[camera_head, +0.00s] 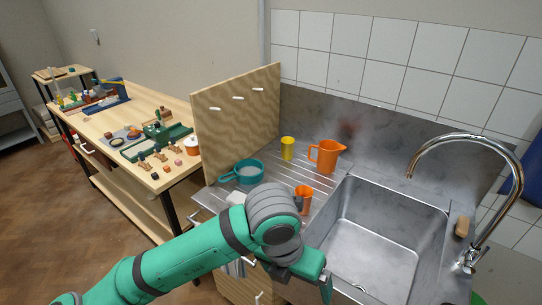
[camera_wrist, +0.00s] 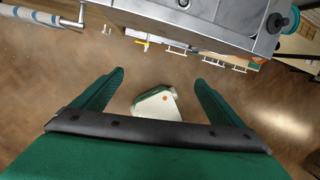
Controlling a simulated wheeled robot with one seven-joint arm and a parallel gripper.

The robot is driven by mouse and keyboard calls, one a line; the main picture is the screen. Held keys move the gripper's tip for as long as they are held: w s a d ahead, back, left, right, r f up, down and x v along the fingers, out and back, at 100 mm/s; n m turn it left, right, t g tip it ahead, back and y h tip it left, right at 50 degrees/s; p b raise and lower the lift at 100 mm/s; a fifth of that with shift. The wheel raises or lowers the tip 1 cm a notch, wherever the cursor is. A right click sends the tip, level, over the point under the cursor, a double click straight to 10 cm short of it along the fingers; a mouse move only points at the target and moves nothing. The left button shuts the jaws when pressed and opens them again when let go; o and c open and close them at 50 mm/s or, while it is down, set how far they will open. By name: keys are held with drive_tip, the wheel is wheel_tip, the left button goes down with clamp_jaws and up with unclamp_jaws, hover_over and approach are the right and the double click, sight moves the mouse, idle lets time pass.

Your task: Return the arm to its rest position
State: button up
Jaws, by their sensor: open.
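My green arm reaches across the lower middle of the head view, its wrist bent over the front of the sink unit. My gripper (camera_wrist: 160,82) shows in the wrist view with its two green fingers wide apart and nothing between them. It hangs over the wooden floor, in front of the sink unit's edge. In the head view the fingertips cannot be made out. A white and green piece (camera_wrist: 157,104) with an orange dot lies beyond the fingers in the wrist view; I cannot tell what it is.
The steel sink (camera_head: 385,235) with a curved tap (camera_head: 478,140) is at right. On the drainer stand an orange jug (camera_head: 326,155), a yellow cup (camera_head: 288,148), an orange mug (camera_head: 303,198) and a teal pan (camera_head: 248,173). A pegboard (camera_head: 238,125) separates it from a cluttered workbench (camera_head: 160,98).

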drive_tip(key=w+d+r+n+t+h, duration=0.45)
drive_tip(key=d+n+h, duration=0.2)
drive_tip(key=d, duration=0.25)
drive_tip(key=w+d+r+n+t+h, duration=0.3)
drive_tip(key=d+r+n+h, duration=0.3)
drive_tip(key=d+n, duration=0.3)
drive_tip(key=s+a+f+n+t+y, duration=0.2)
drive_tip(key=a+f+n+t+y, duration=0.35)
drive_tip(key=f+n, duration=0.45)
drive_tip(key=s+a+f+n+t+y, duration=0.35)
drive_tip(key=a+f+n+y, duration=0.35)
drive_tip(key=n, duration=0.6)
drive_tip(key=s+a+f+n+y, duration=0.1)
drive_tip(key=s+a+f, duration=0.2)
drive_tip(key=s, duration=0.5)
drive_tip(key=s+a+f+n+g, duration=0.1)
drive_tip(key=s+a+f, duration=0.3)
drive_tip(key=s, duration=0.5)
drive_tip(key=s+a+f+n+g+y, duration=0.1)
drive_tip(key=s+a+f, duration=0.3)
drive_tip(key=s, duration=0.4)
drive_tip(key=shift+s+a+f+y, duration=0.15)
drive_tip(key=shift+a+f+y, duration=0.05)
drive_tip(key=shift+y, duration=0.1)
